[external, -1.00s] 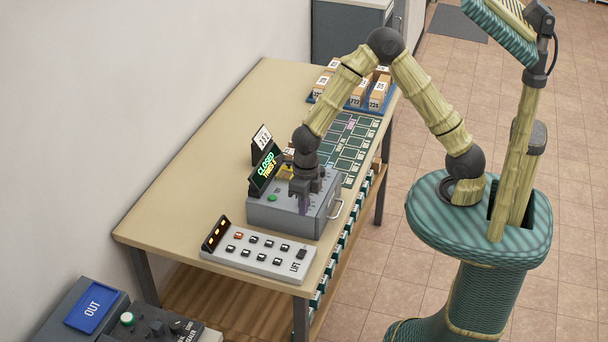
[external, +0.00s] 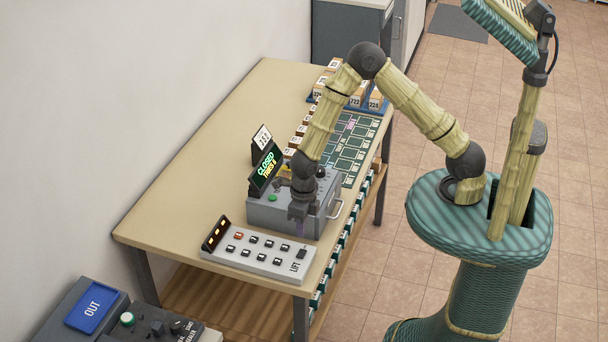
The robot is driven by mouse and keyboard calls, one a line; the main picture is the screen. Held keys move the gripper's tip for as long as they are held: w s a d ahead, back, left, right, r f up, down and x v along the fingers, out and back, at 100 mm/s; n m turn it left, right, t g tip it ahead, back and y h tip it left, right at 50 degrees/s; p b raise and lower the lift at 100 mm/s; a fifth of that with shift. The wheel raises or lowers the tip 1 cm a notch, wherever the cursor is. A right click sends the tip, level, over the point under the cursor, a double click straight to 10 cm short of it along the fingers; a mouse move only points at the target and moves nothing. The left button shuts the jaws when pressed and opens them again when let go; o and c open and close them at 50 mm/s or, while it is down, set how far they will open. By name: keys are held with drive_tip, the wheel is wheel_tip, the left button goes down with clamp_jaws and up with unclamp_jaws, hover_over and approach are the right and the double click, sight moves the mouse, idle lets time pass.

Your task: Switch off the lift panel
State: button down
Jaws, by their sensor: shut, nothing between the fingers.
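The lift panel (external: 258,252) is a light grey sloped box marked LIFT at the near end of the table. It has rows of small dark switches, one reddish button (external: 239,237) and a black rocker-like switch (external: 302,254) at its right end. A dark display (external: 216,233) with lit orange marks stands at its left end. My gripper (external: 299,232) points down just behind the panel's right part, in front of the grey box. It is shut and empty. Whether it touches anything is hard to tell.
A grey box (external: 268,215) with a green button, a handle and a sign (external: 267,168) reading CLOSED stands right behind the panel. Numbered parcels (external: 375,103) and a green grid mat (external: 352,150) lie farther back. The table's left side (external: 190,190) is clear.

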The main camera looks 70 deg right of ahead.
sight(300, 255)
drive_tip(key=f, duration=0.4)
drive_tip(key=f+p, duration=0.1)
drive_tip(key=f, duration=0.2)
drive_tip(key=shift+a, duration=0.4)
